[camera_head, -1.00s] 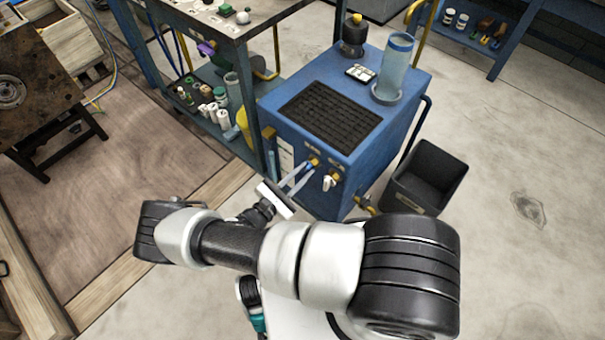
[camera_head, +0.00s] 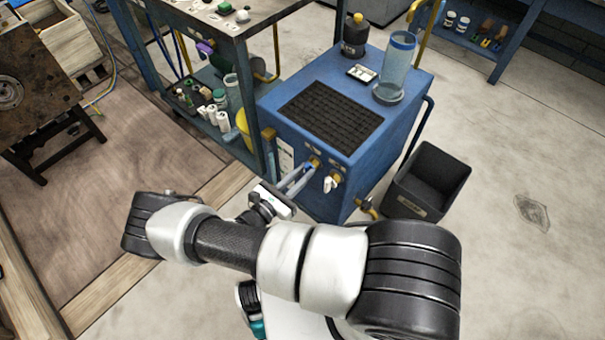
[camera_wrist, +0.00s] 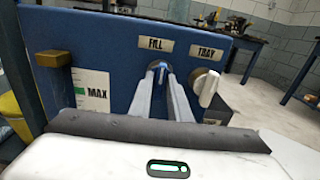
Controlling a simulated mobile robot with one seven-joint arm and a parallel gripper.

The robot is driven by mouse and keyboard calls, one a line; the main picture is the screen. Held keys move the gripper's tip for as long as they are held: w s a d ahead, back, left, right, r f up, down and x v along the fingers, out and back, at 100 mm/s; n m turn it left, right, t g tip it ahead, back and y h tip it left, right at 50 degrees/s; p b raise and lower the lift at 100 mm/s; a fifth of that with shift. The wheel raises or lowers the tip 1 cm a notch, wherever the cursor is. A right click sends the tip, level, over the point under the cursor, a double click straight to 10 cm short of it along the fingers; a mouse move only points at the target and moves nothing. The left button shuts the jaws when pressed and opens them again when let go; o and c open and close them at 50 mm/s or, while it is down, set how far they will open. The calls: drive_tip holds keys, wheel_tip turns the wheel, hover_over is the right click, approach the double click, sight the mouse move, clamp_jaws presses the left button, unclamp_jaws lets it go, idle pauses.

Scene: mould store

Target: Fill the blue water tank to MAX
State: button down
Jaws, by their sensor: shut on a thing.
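The blue water tank (camera_head: 372,152) is a blue cabinet with a black grille on top. Its front carries a blue-handled valve (camera_wrist: 158,68) under a FILL label (camera_wrist: 155,45), and a white-handled valve (camera_wrist: 206,84) under a TRAY label (camera_wrist: 209,54). The white-handled valve also shows in the head view (camera_head: 331,183). A level strip (camera_wrist: 92,95) with a green mark and the word MAX is left of the valves; its lower part is hidden by my gripper's body. My gripper (camera_head: 308,168) is at the FILL valve, its fingers shut on the blue handle.
A clear cylinder (camera_head: 398,62) and a dark bottle (camera_head: 355,36) stand on the tank top. A black bin (camera_head: 430,180) stands right of the tank. A workbench (camera_head: 240,22) with bottles on its lower shelf is close on the left. The floor at right is open.

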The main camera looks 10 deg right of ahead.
drive_tip(key=c, duration=1.8)
unclamp_jaws()
drive_tip(key=p+v, duration=0.1)
drive_tip(key=v, duration=1.6)
drive_tip(key=shift+s+a, duration=0.15)
drive_tip(key=shift+a, duration=0.05)
drive_tip(key=shift+r, duration=0.1)
